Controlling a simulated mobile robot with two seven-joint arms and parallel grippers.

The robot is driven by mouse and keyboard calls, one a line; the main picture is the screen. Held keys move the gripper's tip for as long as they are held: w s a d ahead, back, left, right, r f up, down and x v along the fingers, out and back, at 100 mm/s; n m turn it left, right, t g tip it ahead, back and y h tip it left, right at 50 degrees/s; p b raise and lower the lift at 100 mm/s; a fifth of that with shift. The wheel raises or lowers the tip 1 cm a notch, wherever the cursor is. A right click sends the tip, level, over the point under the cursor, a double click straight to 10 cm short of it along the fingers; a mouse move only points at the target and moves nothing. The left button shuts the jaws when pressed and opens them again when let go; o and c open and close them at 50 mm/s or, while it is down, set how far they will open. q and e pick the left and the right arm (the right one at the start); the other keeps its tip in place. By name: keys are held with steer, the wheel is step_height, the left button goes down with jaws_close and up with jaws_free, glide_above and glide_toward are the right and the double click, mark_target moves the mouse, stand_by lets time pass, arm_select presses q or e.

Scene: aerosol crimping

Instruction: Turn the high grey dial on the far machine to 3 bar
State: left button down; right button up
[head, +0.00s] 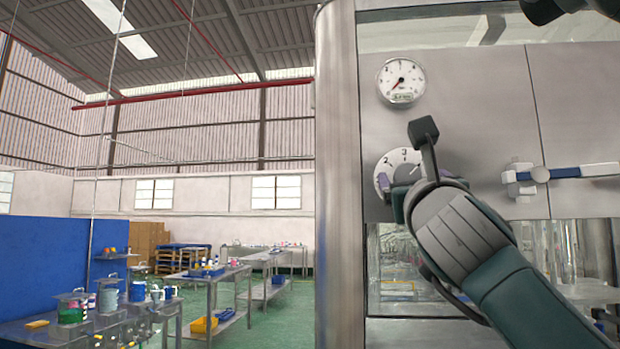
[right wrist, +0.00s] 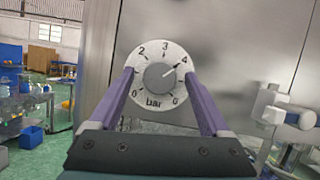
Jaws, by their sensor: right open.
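The grey dial (right wrist: 160,77) is a round knob on a white scale plate marked in bar, on the metal front of the machine. Its dark pointer line points up and right, at the 4. In the head view the dial plate (head: 386,164) is partly hidden behind my right gripper (head: 400,178). In the right wrist view my right gripper (right wrist: 159,75) is open. Its two purple fingers stand on the left and right of the knob, in front of the plate's edges, with a gap to the knob. I cannot tell whether they touch the plate. My left gripper is not in view.
A round pressure gauge (head: 401,80) with a red needle pointing lower left sits above the dial. A blue-and-white handle (head: 565,173) sticks out to the right of it. A rounded metal column (head: 338,180) stands left. Work tables (head: 210,281) stand farther back.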

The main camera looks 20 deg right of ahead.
jaws_close()
steer(key=shift+r+n+p, duration=0.15)
steer(key=shift+n+p, duration=0.25)
steer(key=shift+p, duration=0.25)
steer(key=n+y+p, duration=0.2)
steer(key=n+p, duration=0.3)
steer(key=p, duration=0.1)
steer(key=n+y+p, duration=0.3)
steer(key=n+p, duration=0.1)
steer(key=p, duration=0.2)
steer(key=shift+s+d+r+n+t+p, duration=0.1)
steer(key=shift+d+r+n+t+p, duration=0.1)
steer(key=shift+n+t+p, duration=0.2)
steer(key=shift+f+n+y+p, duration=0.2)
steer(key=shift+n+y+p, duration=0.2)
steer(key=shift+n+p, duration=0.5)
jaws_free()
